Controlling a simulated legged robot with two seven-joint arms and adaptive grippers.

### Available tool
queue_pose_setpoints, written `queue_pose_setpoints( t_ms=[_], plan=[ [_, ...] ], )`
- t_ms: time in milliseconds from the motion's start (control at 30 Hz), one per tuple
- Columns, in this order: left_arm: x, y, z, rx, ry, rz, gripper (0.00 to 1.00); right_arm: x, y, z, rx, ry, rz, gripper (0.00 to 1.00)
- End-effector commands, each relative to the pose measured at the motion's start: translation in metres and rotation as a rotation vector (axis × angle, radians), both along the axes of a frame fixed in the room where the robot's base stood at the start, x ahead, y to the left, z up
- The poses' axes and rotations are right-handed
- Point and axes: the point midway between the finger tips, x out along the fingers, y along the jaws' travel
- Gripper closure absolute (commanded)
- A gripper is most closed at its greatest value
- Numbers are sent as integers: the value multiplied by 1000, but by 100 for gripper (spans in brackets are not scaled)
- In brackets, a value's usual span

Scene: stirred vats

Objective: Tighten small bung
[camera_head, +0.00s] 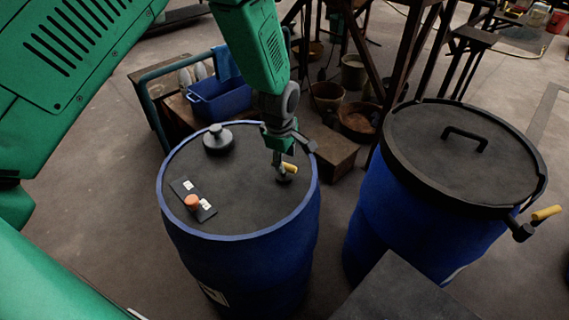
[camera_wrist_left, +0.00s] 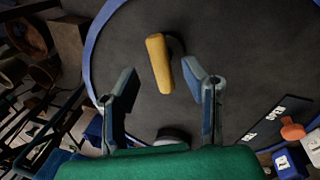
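The small bung is a dark round plug with a yellow bar handle (camera_head: 289,168), on the right side of the left blue drum's dark top (camera_head: 235,185). My left gripper (camera_head: 285,153) points down over it, close to the handle. In the left wrist view, the yellow handle (camera_wrist_left: 159,63) lies between and just ahead of the fingertips of the left gripper (camera_wrist_left: 161,80). The fingers are spread, with gaps on both sides of the handle. The dark base is partly hidden behind the handle. My right gripper is not in view.
A larger dark bung (camera_head: 218,139) sits at the drum top's back. An orange knob (camera_head: 192,202) stands on a dark labelled plate. A lidded blue drum (camera_head: 465,155) with a yellow-tipped lever (camera_head: 546,213) stands to the right. A blue crate (camera_head: 219,100) and buckets are behind.

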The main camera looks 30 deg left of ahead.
Motion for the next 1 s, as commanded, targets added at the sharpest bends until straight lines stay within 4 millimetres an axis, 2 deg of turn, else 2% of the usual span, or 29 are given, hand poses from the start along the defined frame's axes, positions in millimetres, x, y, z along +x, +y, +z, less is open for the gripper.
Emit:
queue_pose_setpoints(
  t_ms=[33, 200, 567, 600, 667, 700, 1000],
  plan=[
    [1, 1, -9, -1, 1, 2, 61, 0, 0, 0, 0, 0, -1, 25],
    [5, 6, -25, -6, 0, 3, 61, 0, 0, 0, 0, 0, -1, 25],
    [6, 5, -29, -4, -1, 2, 61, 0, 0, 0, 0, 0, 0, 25],
    [6, 5, -29, -4, -1, 2, 75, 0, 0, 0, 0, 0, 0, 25],
    [6, 3, -28, -3, -1, 3, 96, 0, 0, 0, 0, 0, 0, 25],
    [6, 2, -28, -2, -1, 2, 100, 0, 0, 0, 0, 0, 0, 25],
    [6, -1, -26, -6, -4, -1, 100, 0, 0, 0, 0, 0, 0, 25]
  ],
)
